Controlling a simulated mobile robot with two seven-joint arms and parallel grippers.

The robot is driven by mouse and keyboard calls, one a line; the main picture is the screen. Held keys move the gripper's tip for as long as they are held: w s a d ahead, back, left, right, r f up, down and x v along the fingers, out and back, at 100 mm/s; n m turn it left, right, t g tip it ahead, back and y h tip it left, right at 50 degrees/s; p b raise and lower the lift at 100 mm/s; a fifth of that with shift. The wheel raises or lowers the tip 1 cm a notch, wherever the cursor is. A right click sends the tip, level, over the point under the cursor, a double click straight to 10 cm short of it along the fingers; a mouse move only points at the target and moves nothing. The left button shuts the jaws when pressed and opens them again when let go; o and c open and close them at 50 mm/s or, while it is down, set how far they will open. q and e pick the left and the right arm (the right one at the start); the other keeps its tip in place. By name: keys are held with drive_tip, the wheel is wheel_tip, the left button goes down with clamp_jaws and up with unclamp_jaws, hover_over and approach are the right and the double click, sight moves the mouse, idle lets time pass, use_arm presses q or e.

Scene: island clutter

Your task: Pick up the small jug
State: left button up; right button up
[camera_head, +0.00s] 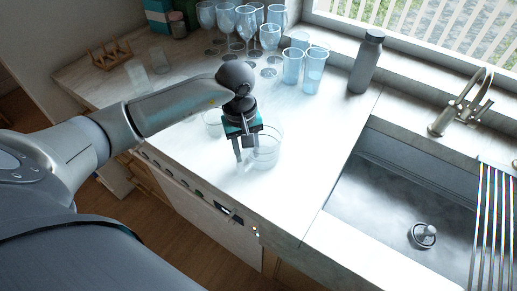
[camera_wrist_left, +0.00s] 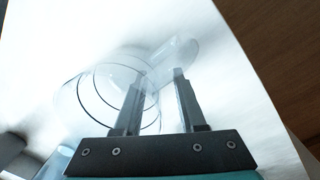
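The small jug (camera_head: 267,151) is clear glass and stands upright on the white counter near its front edge. My left gripper (camera_head: 247,156) points down at the jug's left side, with its fingers apart. In the left wrist view the jug (camera_wrist_left: 88,98) shows as round, see-through rims at the left, with its handle (camera_wrist_left: 180,50) towards the upper right. The two fingers of the left gripper (camera_wrist_left: 162,73) are spread, with the handle side of the jug around their tips. I cannot tell whether they touch the glass. My right gripper is not in view.
Another clear glass vessel (camera_head: 212,122) stands just behind the gripper. Wine glasses (camera_head: 246,24) and tumblers (camera_head: 313,72) crowd the back of the counter, beside a grey bottle (camera_head: 366,62). A wooden rack (camera_head: 110,55) is at the far left. The sink (camera_head: 400,205) lies to the right.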

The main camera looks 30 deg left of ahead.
use_arm(q)
drive_tip(key=shift+f, duration=0.2)
clamp_jaws()
idle(1.3)
